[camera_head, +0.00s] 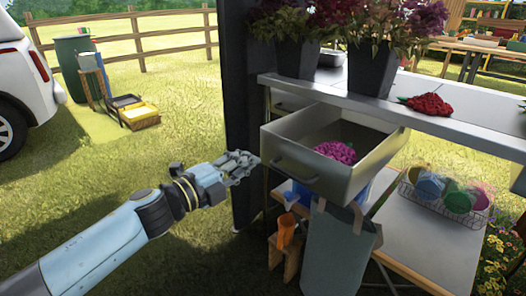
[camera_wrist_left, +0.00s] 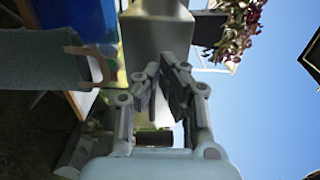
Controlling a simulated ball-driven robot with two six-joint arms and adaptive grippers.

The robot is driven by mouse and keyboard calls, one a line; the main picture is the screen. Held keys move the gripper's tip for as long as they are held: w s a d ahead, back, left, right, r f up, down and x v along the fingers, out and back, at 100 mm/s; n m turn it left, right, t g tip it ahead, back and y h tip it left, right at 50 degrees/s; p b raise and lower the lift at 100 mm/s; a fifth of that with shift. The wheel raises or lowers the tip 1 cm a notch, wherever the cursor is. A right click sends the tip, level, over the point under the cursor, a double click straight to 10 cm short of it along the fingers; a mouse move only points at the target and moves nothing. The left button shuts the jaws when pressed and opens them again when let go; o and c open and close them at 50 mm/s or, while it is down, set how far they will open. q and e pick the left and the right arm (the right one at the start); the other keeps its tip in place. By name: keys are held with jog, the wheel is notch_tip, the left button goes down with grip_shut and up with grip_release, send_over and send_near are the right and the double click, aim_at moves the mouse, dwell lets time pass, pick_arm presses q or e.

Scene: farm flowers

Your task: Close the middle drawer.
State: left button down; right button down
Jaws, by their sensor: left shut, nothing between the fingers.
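In the head view, an open grey drawer (camera_head: 310,183) sticks out from under the grey tabletop, with a bar handle (camera_head: 293,168) on its front. A magenta flower (camera_head: 336,151) lies inside it. My left gripper (camera_head: 252,160) is shut and empty, just left of the drawer front, near its left corner. I cannot tell whether it touches. In the left wrist view, my left gripper (camera_wrist_left: 164,72) points at a grey surface (camera_wrist_left: 157,38), which looks like the drawer. My right gripper is not in view.
Two dark pots (camera_head: 373,68) of purple flowers and a red flower (camera_head: 430,104) are on the tabletop (camera_head: 460,125). Below the drawer are a grey-green bag (camera_head: 338,250), an orange funnel (camera_head: 286,230) and a wire basket (camera_head: 452,205) of colourful cups.

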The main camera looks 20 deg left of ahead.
aim_at(272, 150)
pick_arm(q)
jog(key=x, duration=0.4)
jog(key=shift+w+f, duration=0.1)
jog(key=shift+w, duration=0.05)
jog(key=shift+w+d, duration=0.15)
jog(key=shift+w, duration=0.15)
jog(key=shift+w+d, duration=0.1)
jog(key=shift+w, duration=0.1)
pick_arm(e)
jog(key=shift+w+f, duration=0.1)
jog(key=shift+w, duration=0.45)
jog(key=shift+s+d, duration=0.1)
